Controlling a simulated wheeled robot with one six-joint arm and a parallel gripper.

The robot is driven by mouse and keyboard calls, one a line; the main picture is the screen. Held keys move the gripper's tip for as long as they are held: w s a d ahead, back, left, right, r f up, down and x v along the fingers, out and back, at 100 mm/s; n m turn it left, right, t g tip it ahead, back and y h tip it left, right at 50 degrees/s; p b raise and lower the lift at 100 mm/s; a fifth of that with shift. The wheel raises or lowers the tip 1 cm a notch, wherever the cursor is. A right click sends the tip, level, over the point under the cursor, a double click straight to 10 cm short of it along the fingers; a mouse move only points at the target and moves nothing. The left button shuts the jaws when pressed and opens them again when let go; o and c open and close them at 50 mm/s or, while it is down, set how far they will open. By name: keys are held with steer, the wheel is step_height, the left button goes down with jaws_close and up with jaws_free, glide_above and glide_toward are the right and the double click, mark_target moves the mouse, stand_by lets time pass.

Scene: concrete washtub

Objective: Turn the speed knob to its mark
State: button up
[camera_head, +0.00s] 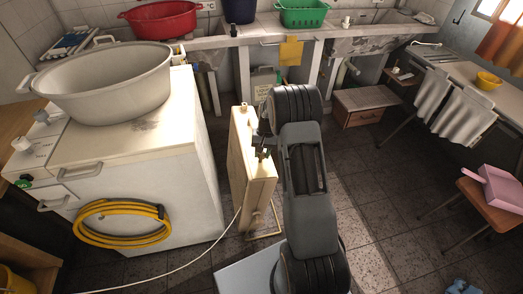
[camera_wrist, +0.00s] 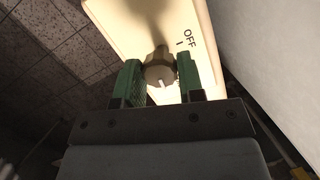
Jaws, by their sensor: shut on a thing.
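The speed knob (camera_wrist: 160,72) is a round grey-beige knob with a pale pointer line. It sits on the cream panel (camera_wrist: 125,32) in the wrist view, near the printed word OFF and a short mark line. My gripper (camera_wrist: 159,82) has its green fingers on both sides of the knob and is shut on it. The pointer line is toward the lower side of the knob in that view, away from the OFF print. In the head view, the cream upright unit (camera_head: 245,165) stands left of my arm, and my gripper (camera_head: 262,152) is at its right face, with the knob hidden.
A white washing machine (camera_head: 140,205) with a large grey tub (camera_head: 105,85) stands close to the left. A yellow hose (camera_head: 120,236) hangs on its front. A pale cord (camera_head: 190,262) runs across the floor. Tiled floor is free at right, before a stool (camera_head: 490,196).

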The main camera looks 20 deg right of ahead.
steer(key=m+p, duration=0.1)
steer(key=m, duration=0.3)
steer(key=shift+r+y+p, duration=0.1)
steer(key=shift+y+p, duration=0.2)
steer(key=shift+m+t+p, duration=0.4)
steer(key=shift+m+p, duration=0.05)
steer(key=shift+m, duration=1.25)
steer(key=o, duration=0.9)
steer(key=v, duration=0.4)
steer(key=p+v, duration=0.1)
steer(key=v, duration=0.8)
steer(key=shift+w+d+r+p, duration=0.1)
steer(key=shift+d+r+p, duration=0.1)
steer(key=shift+d+p, duration=0.2)
